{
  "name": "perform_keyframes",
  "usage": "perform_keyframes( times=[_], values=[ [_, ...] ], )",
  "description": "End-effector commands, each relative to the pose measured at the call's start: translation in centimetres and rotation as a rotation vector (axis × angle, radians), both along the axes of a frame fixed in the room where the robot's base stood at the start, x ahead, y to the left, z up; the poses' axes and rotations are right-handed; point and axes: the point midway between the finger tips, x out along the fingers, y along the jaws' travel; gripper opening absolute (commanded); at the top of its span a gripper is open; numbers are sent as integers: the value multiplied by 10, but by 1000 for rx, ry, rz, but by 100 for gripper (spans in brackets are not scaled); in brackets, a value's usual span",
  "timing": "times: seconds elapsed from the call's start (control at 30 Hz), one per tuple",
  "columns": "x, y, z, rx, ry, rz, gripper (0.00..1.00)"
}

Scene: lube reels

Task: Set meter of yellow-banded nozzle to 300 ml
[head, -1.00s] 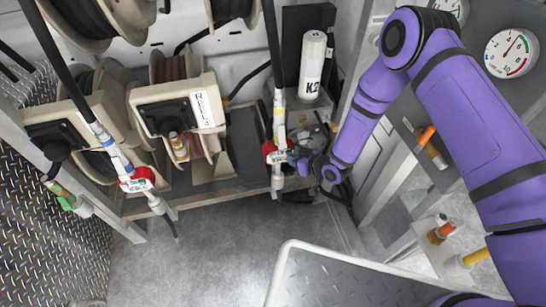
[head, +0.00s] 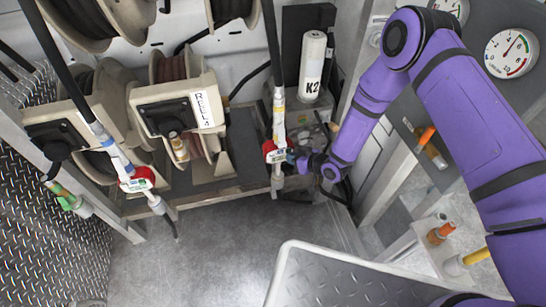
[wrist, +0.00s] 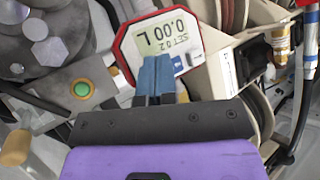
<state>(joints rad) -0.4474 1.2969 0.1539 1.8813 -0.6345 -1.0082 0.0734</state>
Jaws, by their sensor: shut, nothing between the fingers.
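The yellow-banded nozzle (head: 279,118) hangs upright on its black hose in the middle of the head view. Its red-framed meter (head: 275,152) faces my gripper (head: 298,161), which is just to its right. In the wrist view the meter (wrist: 133,38) appears tilted, and its screen reads 0.00 L with a small SET line that looks like 02. My gripper (wrist: 156,78) is shut and empty. Its blue fingertips overlap the meter's lower face and hide part of its buttons. One button at the right of the fingers stays visible. I cannot tell whether the fingertips touch the meter.
Another red-metered nozzle (head: 137,180) with a blue band hangs at left, and a green-banded one (head: 68,201) is lower left. Reels (head: 180,105) stand behind. A white K2 canister (head: 312,65) is behind my gripper. A green button panel (wrist: 82,89) shows at left in the wrist view.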

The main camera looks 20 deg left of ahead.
Motion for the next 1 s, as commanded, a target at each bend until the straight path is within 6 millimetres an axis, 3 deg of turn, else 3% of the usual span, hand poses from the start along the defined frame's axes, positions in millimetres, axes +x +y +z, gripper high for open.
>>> perform_keyframes(
  times=[0.5, 1.0],
  values=[
    [-18, -11, 0, 0, 0, -1, 0],
    [-20, -12, 0, 0, 0, 1, 0]
  ],
)
